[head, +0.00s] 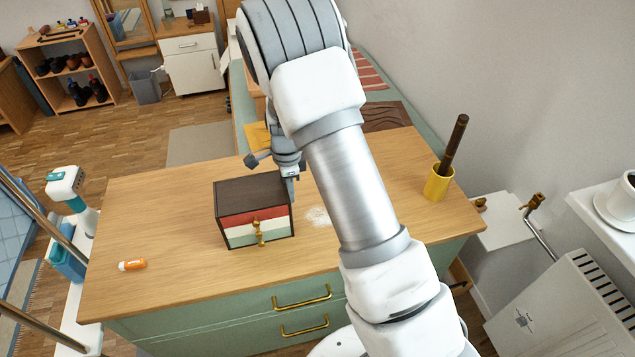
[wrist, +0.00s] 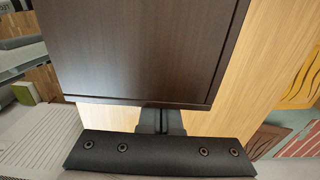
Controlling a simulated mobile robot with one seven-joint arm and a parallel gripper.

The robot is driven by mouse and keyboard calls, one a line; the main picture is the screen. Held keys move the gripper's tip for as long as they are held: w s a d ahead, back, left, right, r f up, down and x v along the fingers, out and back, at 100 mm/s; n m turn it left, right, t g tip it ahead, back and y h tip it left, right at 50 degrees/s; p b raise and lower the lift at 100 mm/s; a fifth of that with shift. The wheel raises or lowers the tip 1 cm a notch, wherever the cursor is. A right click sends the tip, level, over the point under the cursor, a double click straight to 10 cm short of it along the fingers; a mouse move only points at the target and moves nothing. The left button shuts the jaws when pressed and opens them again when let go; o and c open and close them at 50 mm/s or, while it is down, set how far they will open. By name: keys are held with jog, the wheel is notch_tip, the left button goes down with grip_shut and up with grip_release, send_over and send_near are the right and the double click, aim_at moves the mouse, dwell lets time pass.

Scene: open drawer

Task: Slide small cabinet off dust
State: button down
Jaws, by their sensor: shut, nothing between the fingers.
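The small cabinet (head: 254,212) stands upright on the wooden counter, with a dark brown top and red, white and green drawer fronts with brass knobs. A pale patch of dust (head: 318,216) lies on the counter just to its right, with bare wood between them; part of the patch may be hidden by my arm. My gripper (head: 290,188) is shut and empty at the cabinet's right side. In the wrist view the cabinet's dark brown surface (wrist: 142,50) fills the middle, and my gripper's closed fingers (wrist: 161,108) are at its edge. I cannot tell whether they touch it.
The wooden counter (head: 180,230) is clear between the cabinet and an orange bottle (head: 132,265) at the left. A yellow cup (head: 438,183) with a dark brown stick-like object in it stands at the right. The counter's front edge lies above green drawers (head: 240,322).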

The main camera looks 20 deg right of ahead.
aim_at(260, 198)
jog(key=a+p, duration=0.1)
jog(key=a, duration=0.7)
jog(key=shift+d, duration=0.15)
